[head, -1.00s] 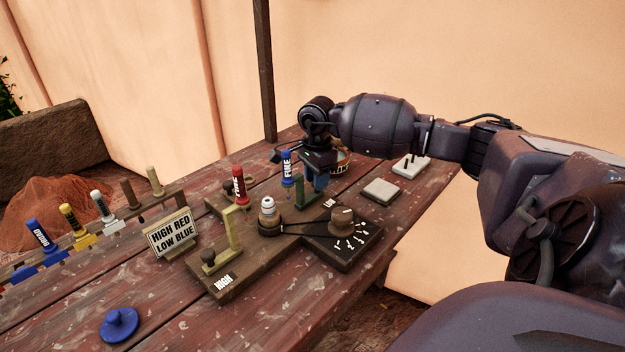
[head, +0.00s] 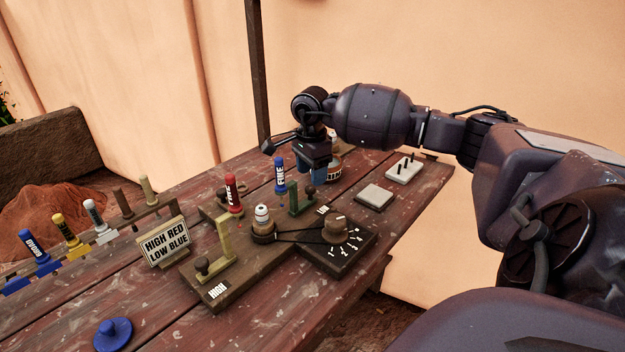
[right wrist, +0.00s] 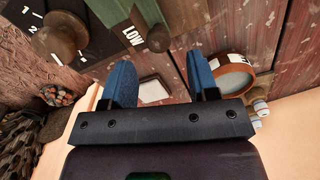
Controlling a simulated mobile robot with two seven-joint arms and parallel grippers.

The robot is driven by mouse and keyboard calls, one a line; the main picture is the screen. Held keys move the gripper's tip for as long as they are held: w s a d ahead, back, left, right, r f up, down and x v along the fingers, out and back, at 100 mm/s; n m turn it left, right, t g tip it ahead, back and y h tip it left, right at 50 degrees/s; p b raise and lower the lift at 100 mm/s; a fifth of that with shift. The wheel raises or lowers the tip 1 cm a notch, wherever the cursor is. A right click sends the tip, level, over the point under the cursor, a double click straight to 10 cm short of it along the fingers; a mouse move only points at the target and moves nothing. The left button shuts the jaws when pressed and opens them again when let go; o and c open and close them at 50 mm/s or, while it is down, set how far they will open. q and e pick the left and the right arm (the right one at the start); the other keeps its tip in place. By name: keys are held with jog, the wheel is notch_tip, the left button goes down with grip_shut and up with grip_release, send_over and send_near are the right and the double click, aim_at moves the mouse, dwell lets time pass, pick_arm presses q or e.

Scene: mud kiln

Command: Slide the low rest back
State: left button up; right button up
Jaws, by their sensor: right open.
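The low rest is a green upright post (head: 294,198) with a dark knob (head: 308,191), on the wooden board by the LOW label (head: 323,210). In the right wrist view the LOW label (right wrist: 132,36) and the knob (right wrist: 158,38) are just beyond the fingertips. My right gripper (head: 315,181) points down above and behind the knob, apart from it. Its blue fingers are spread with nothing between them in the right wrist view (right wrist: 160,62). My left gripper is out of view.
The yellowish high rest (head: 224,238) is nearer. Red (head: 232,193) and blue (head: 279,175) FINE tools stand beside the low rest. A dial (head: 335,228) is at right. A pale slab (head: 374,197) lies right.

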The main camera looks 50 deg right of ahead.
notch_tip(320, 180, up, 7)
dwell(0.3)
dwell(0.4)
jog(key=shift+s, duration=0.15)
